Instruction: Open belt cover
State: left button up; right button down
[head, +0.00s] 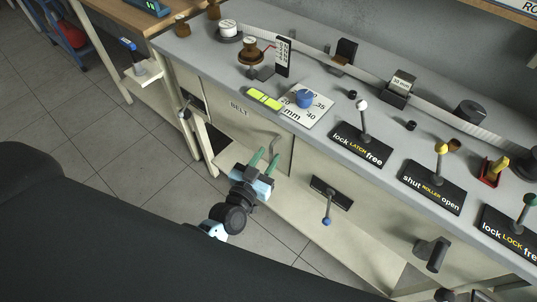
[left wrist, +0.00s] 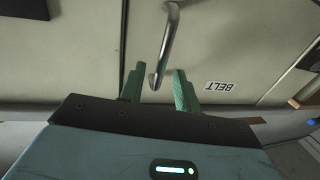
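The belt cover (head: 243,130) is a cream panel on the bench front with the label BELT (head: 239,108), and it looks closed. Its metal bar handle (head: 274,146) is near the panel's right edge. My left gripper (head: 264,160) is at the handle, its green fingers apart. In the left wrist view the handle (left wrist: 170,40) runs down from the top, its lower end between the open fingers (left wrist: 158,75). The label (left wrist: 219,86) is upside down there. I cannot tell if the fingers touch the handle. My right gripper is not in view.
The grey bench top (head: 205,52) carries levers, including the lock LATCH free lever (head: 363,120) and shut ROLLER open lever (head: 438,165). A blue-tipped lever (head: 326,207) and black handle (head: 432,254) stick out from the front. Tiled floor (head: 120,155) is clear at left.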

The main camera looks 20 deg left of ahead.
pick_arm(q)
jog(key=shift+w+d, duration=0.1)
jog(key=shift+w, duration=0.55)
grip_shut()
